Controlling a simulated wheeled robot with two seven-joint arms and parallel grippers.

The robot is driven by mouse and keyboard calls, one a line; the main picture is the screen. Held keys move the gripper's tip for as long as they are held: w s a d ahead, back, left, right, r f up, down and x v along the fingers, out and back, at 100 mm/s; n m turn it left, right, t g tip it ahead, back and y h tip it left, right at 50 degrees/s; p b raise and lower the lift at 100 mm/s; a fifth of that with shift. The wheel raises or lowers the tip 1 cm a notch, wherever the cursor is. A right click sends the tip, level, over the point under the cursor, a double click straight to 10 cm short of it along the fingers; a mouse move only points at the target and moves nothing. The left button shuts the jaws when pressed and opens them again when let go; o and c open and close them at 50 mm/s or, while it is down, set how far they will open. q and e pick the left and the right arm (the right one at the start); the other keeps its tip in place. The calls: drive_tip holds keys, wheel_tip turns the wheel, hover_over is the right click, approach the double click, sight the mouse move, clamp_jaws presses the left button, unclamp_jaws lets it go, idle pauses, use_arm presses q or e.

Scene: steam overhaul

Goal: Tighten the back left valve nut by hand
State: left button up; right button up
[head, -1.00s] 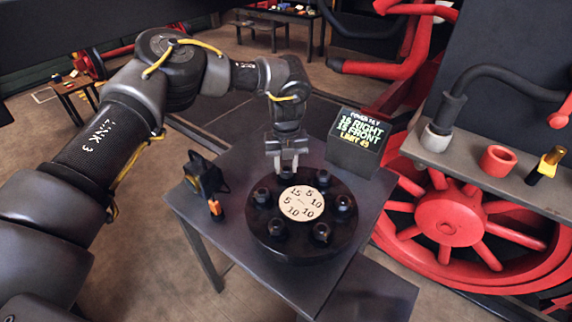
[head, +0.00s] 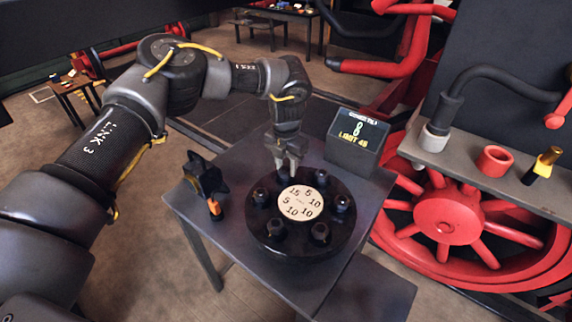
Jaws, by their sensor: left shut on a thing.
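The round black valve cover (head: 298,252) lies on a grey table, with several dark nuts around its rim and a pale numbered disc (head: 300,203) in its middle. The back left valve nut (head: 284,175) is partly hidden by my left gripper (head: 288,170). That gripper points down from above and is shut on the nut, its fingers turned at an angle. The back right nut (head: 321,176) stands just to the right, apart from the fingers. My right gripper is not in view.
A black display box (head: 355,142) stands behind the cover and reads 8 and LIMIT 45. A dark tool with an orange part (head: 214,208) stands left of the cover.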

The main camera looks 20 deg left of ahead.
use_arm(q)
drive_tip(key=shift+r+m, duration=0.1)
drive_tip(key=shift+m, duration=0.4)
drive_tip(key=o, duration=1)
wheel_tip(320, 180, up, 11)
drive_tip(key=shift+f+b, duration=0.1)
drive_tip(key=shift+b, duration=0.95)
